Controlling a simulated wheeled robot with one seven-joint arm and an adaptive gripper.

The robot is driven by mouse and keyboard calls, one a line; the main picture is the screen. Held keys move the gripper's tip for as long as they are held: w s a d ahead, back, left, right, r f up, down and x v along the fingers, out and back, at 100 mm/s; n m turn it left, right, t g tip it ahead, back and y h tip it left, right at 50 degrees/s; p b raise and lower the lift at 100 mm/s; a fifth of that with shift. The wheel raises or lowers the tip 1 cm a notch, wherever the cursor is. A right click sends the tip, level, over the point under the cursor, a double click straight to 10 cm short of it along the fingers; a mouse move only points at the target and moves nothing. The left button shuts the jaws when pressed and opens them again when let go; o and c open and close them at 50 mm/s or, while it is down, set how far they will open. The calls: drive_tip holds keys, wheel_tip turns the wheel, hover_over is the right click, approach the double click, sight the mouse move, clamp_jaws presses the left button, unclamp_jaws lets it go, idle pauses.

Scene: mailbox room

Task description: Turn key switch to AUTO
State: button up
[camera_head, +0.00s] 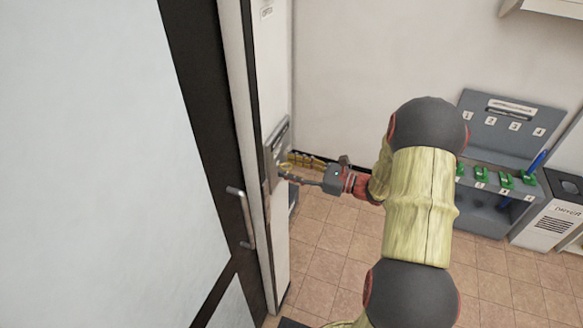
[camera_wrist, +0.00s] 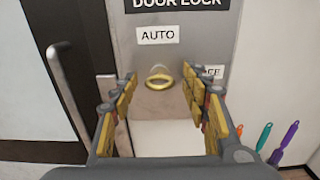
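The key switch panel is a grey metal plate (camera_wrist: 205,50) headed "DOOR LOCK". It carries an "AUTO" label (camera_wrist: 157,36) at upper left and a second label, partly hidden by a finger, at right. A gold ring-shaped key (camera_wrist: 159,78) sits in the panel's middle, below "AUTO". In the head view the panel (camera_head: 277,142) is on the white column, seen edge-on. My gripper (camera_wrist: 162,101) is open, with yellow-padded fingers either side of the key and a gap on both sides. In the head view my gripper (camera_head: 287,177) is close to the panel.
A door with a metal handle (camera_head: 241,217) is left of the panel. A grey rack (camera_head: 505,130) with numbered green items stands at the right, beside a white bin (camera_head: 551,220). Coloured-handled tools (camera_wrist: 265,138) show at lower right of the wrist view. The tiled floor (camera_head: 335,240) between is clear.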

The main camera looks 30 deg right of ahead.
drive_tip(key=c, duration=1)
drive_tip(key=shift+b, duration=0.3)
drive_tip(key=n+b, duration=0.4)
drive_tip(key=shift+f+n+b, duration=0.2)
drive_tip(key=shift+n+b, duration=0.2)
drive_tip(key=n+b, duration=0.4)
drive_tip(key=b, duration=0.1)
drive_tip(key=shift+s+a+f+n, duration=0.1)
drive_tip(key=shift+n, duration=0.2)
drive_tip(key=n+b, duration=0.5)
drive_tip(key=b, duration=0.3)
drive_tip(key=shift+f, duration=0.15)
drive_tip(key=n+b, duration=0.3)
drive_tip(key=b, duration=0.2)
drive_tip(key=shift+r+n, duration=0.25)
drive_tip(key=shift+n, duration=0.15)
